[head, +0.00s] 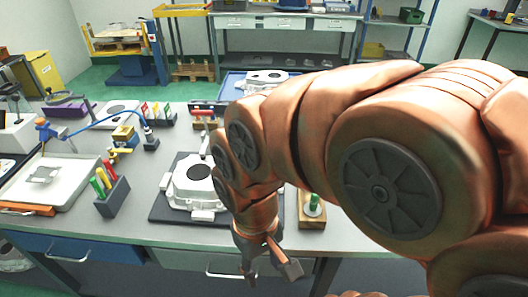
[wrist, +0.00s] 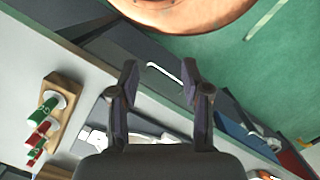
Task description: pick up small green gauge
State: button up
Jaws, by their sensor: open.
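Green-handled gauges stand in a wooden block (head: 312,222) on the bench, just right of my arm. One green-and-white gauge (head: 314,203) shows there. I cannot tell for sure which is the small green one; my arm hides part of the block in the head view. My gripper (head: 270,272) is open and empty, pointing down by the bench's front edge; its fingers (wrist: 160,74) are apart in the wrist view.
A white casting (head: 192,186) lies on a dark mat left of my arm. A dark holder (head: 111,196) with green and red handles stands farther left, beside a white tray (head: 45,180). Drawers (head: 70,246) line the bench front.

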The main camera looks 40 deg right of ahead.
jog(key=w+d+r+m+t, duration=0.2)
jog(key=w+d+m, duration=1)
jog(key=w+m, duration=0.5)
jog(key=w+d+f+m, duration=0.1)
jog(key=d+m, duration=0.5)
jog(key=d, duration=0.1)
jog(key=w+d+f+m+t, duration=0.1)
jog(key=d+m, duration=0.5)
jog(key=d, duration=0.2)
jog(key=w+d+f+m, duration=0.1)
jog(key=w+d+m, duration=0.1)
jog(key=d+m, duration=0.3)
jog(key=shift+d+m+t+p, duration=0.3)
jog(key=shift+d+m+p, duration=0.1)
jog(key=shift+d, duration=1.05)
jog(key=shift+w+a+f+p, duration=0.15)
jog(key=shift+f+p, duration=0.25)
jog(key=shift+f, duration=0.5)
jog(key=shift+w+f+p, duration=0.25)
jog(key=shift+f+p, duration=0.2)
jog(key=shift+f, duration=0.5)
jog(key=shift+w+a+f+p, duration=0.15)
jog(key=shift+f+p, duration=0.25)
jog(key=shift+f, duration=0.5)
jog(key=shift+w+d+f, duration=0.15)
jog(key=shift+w+f, duration=0.05)
jog(key=shift+f, duration=0.35)
grip_shut()
